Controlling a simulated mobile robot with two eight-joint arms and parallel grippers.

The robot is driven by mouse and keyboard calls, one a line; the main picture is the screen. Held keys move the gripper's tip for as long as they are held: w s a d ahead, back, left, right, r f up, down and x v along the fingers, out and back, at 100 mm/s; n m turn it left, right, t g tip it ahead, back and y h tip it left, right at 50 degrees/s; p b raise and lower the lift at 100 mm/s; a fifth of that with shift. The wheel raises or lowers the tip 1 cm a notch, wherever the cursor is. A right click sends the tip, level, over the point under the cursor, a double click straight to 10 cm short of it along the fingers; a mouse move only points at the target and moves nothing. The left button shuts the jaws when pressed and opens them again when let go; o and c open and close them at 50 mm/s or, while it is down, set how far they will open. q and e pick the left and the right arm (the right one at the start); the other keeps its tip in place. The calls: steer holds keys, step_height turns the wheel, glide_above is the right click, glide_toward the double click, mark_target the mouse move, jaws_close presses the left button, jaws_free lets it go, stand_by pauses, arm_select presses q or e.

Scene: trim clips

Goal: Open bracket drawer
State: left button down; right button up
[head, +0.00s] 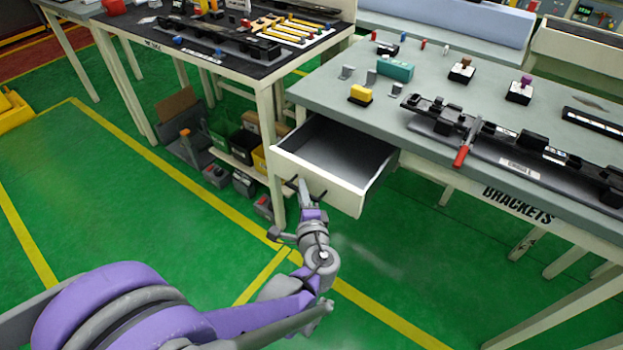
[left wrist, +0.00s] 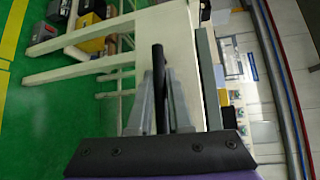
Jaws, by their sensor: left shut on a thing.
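The bracket drawer (head: 345,158) is pulled out from under the brackets table (head: 440,140), and its grey inside shows, with nothing seen in it. My left gripper (head: 304,190) is at the drawer's front face, shut on the dark bar handle (head: 318,197). In the left wrist view the handle (left wrist: 159,75) stands as a black bar between the two grey fingers (left wrist: 160,105), with the pale drawer front (left wrist: 180,35) behind it. My right gripper is not in view.
A dark-topped table (head: 225,50) stands to the left, with bins (head: 225,132) on a low shelf beneath it. The brackets table holds a teal block (head: 395,70), a yellow block (head: 360,94) and a black rail. The green floor before the drawer is clear.

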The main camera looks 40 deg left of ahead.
arm_select(q)
steer(key=shift+s, duration=0.3)
steer(key=c, duration=0.8)
jaws_free()
steer(key=shift+c, duration=0.2)
steer(key=shift+d, duration=0.1)
steer(key=p+v, duration=0.1)
steer(key=v, duration=0.9)
steer(key=shift+s+d+p, duration=0.25)
steer(key=shift+p, duration=0.05)
